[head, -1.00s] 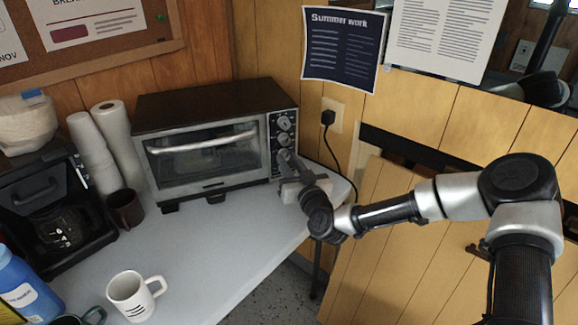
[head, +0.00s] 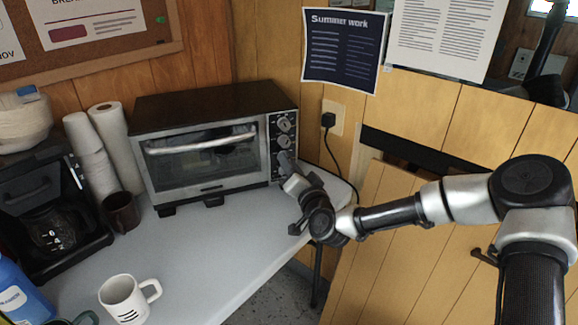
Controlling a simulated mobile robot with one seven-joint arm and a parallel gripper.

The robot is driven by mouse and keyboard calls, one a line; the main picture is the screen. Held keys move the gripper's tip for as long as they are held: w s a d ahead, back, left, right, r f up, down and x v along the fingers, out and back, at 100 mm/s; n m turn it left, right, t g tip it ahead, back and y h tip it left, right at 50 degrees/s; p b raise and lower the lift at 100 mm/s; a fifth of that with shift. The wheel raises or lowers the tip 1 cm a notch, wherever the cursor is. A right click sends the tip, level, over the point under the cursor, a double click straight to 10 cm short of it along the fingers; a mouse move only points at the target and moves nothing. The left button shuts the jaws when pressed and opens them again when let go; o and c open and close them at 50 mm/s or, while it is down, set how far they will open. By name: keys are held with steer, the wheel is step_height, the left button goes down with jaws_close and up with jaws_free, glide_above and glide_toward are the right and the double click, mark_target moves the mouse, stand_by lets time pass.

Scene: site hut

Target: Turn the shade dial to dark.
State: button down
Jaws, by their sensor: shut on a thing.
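The toaster oven (head: 205,185) stands at the back of the white table, with a column of dials on its right-hand panel. The upper dial (head: 284,124) and the one below it (head: 284,140) show clear of my gripper. My gripper (head: 286,160) reaches the panel from the lower right and is shut on the lowest dial. The fingers cover that dial, so its pointer and markings are hidden. I cannot read which dial is marked as shade. The oven door is closed, with its handle (head: 202,144) across the top.
The table (head: 215,245) is clear in front of the oven. A power cord (head: 331,150) hangs from the wall socket right of the oven.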

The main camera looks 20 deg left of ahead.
stand_by(0.4)
steer(key=c, duration=1.5)
jaws_free()
steer(key=shift+s+d, duration=0.1)
steer(key=p+v, duration=0.2)
steer(key=v, duration=1.5)
steer(key=shift+d, duration=0.15)
